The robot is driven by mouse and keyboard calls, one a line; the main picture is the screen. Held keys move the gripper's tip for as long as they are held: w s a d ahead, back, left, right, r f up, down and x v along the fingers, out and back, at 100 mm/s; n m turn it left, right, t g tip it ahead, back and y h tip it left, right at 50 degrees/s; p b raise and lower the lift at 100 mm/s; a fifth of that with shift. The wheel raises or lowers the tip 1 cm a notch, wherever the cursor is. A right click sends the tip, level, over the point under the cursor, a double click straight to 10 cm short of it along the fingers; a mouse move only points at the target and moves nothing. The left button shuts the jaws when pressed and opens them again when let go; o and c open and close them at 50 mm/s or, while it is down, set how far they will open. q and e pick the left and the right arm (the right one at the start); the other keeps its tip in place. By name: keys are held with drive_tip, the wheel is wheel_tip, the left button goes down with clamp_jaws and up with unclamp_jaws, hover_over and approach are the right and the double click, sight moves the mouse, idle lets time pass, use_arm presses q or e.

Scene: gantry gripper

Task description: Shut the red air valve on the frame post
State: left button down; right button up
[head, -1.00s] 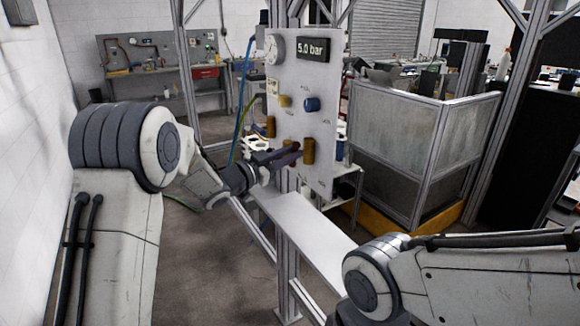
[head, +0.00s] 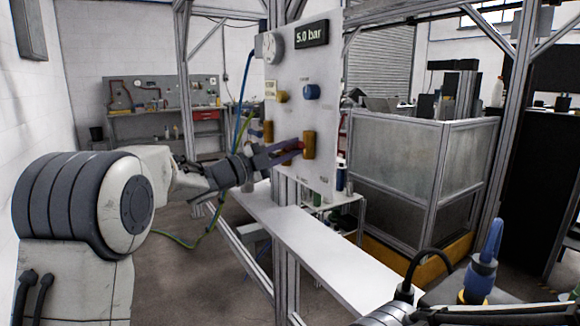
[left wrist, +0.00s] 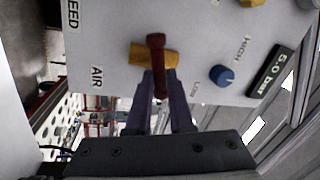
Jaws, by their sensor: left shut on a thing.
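The air valve is a yellow body (head: 309,145) on the white panel (head: 318,85), with a red lever. In the left wrist view the yellow body (left wrist: 140,54) sits by the word AIR, and the red lever (left wrist: 157,62) lies across it. My left gripper (head: 294,150) is at the valve; in the left wrist view its two dark fingers (left wrist: 159,90) are shut on the red lever. In the head view the fingers hide most of the lever. My right gripper is not in view; only part of its arm shows at the bottom right.
A gauge (head: 273,46), a 5.0 bar display (head: 311,33), a blue knob (head: 311,92) and other yellow fittings (head: 282,97) crowd the panel. A pale shelf (head: 300,255) runs below it. A blue-tipped object (head: 482,265) shows at the lower right. A metal-walled enclosure (head: 400,170) stands behind.

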use_arm(q)
drive_tip(key=shift+f+m+g+h+b, duration=0.15)
drive_tip(key=shift+m+g+h+b, duration=0.15)
drive_tip(key=shift+m+b, duration=0.75)
drive_tip(key=shift+f+m+g+h+b, duration=0.25)
drive_tip(key=shift+m+b, duration=0.55)
drive_tip(key=shift+m, duration=0.45)
drive_tip(key=shift+r, duration=0.15)
drive_tip(key=c, duration=0.8)
unclamp_jaws()
drive_tip(key=shift+a, duration=0.1)
drive_tip(key=v, duration=1)
drive_tip(key=shift+s+a+b, duration=0.15)
drive_tip(key=shift+s+b, duration=0.05)
drive_tip(key=shift+b, duration=0.1)
